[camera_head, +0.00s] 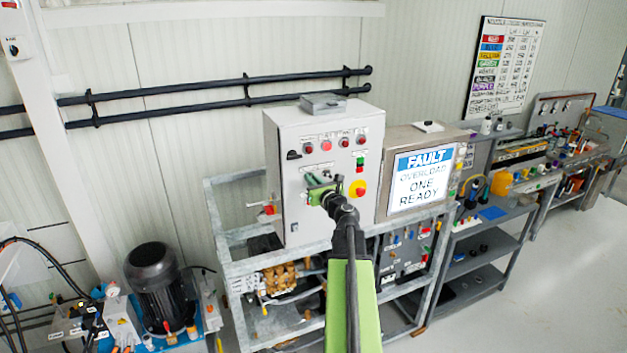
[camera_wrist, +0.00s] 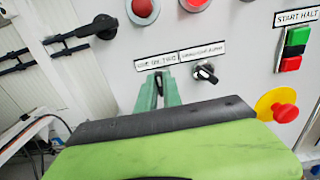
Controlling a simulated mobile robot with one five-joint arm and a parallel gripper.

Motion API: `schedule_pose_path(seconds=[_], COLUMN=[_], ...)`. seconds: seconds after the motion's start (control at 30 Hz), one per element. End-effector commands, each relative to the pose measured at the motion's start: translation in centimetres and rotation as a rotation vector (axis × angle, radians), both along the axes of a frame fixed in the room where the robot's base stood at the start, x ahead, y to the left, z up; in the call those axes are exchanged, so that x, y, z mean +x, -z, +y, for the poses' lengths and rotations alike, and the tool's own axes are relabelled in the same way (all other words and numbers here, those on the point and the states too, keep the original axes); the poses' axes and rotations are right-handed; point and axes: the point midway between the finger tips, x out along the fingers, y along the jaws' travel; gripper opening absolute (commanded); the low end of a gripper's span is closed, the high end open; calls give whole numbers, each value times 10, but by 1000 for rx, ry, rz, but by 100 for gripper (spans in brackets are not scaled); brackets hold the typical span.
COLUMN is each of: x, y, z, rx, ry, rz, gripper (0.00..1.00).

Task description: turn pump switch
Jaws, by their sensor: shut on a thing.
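The light grey control cabinet (camera_head: 282,215) stands upright on a metal frame. My green gripper (camera_head: 318,190) is at its front face, below the row of red buttons. In the wrist view its two fingers (camera_wrist: 159,88) are shut on a small dark pump switch (camera_wrist: 159,79) under the left label (camera_wrist: 158,62). The fingers hide most of this switch, so its angle cannot be told. A second black selector knob (camera_wrist: 206,73) shows clear of the fingers, to their right, under its own label.
A yellow-and-red emergency stop (camera_wrist: 284,112) and a green-and-red start/halt button (camera_wrist: 292,48) sit right of my gripper. A screen (camera_head: 420,180) right of the cabinet reads "FAULT OVERLOAD ONE READY". A black motor (camera_head: 157,285) stands low left. The floor at right is clear.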

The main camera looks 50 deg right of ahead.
Motion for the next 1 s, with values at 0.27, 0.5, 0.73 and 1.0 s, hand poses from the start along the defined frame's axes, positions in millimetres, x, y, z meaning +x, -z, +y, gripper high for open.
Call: schedule_pose_path(seconds=[0.27,0.5,0.73,1.0], x=[-6,-6,-5,-4], y=[0,0,1,1], z=[4,6,7,7], rx=[-58,-213,-397,-578], ry=[12,12,12,11], rz=[24,87,162,237], gripper=[0,0,0,0])
